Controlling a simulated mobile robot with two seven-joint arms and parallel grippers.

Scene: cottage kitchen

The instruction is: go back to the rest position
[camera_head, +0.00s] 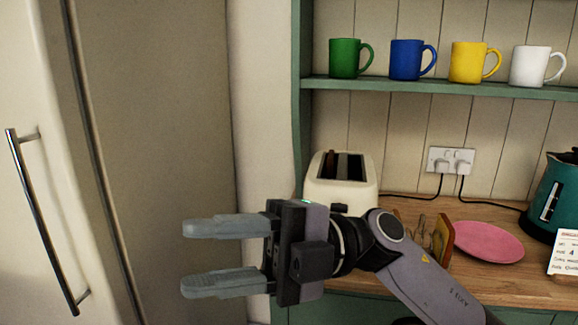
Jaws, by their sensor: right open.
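My right gripper (186,258) is in the lower middle of the head view, with its arm coming in from the lower right. Its two grey fingers point left and are apart, with nothing between them. The gripper is in front of the pale wall and the fridge side, left of the toaster. My left gripper is not in view.
A cream toaster (342,184) stands on the wooden counter (500,284), partly behind my arm. A pink plate (489,242), a toast rack (443,240), a teal kettle (557,198) and a card (566,252) are to its right. Several mugs stand on the green shelf (440,89).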

